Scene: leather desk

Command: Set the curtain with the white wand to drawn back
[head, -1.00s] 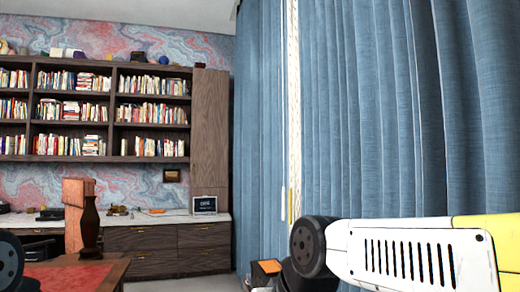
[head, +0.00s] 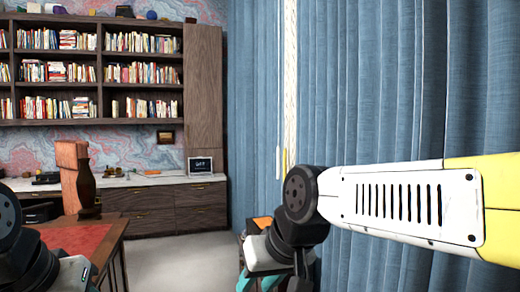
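The blue curtain hangs in two panels, a left panel (head: 254,100) and a wide right panel (head: 400,70). A narrow pale patterned strip shows between them. A thin white wand (head: 278,162) hangs by the left panel's inner edge. A yellow wand (head: 285,159) hangs just right of it, partly behind my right arm. My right gripper (head: 272,272) is low in front of the curtain, below the wands and apart from them; its teal parts are cut by the bottom edge. My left gripper (head: 76,272) shows only its white body at lower left; its fingers are out of view.
A low cabinet (head: 150,210) and bookshelves (head: 100,75) line the back wall. An orange-topped object (head: 262,222) is behind my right wrist. Grey floor (head: 180,260) is clear between desk and curtain.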

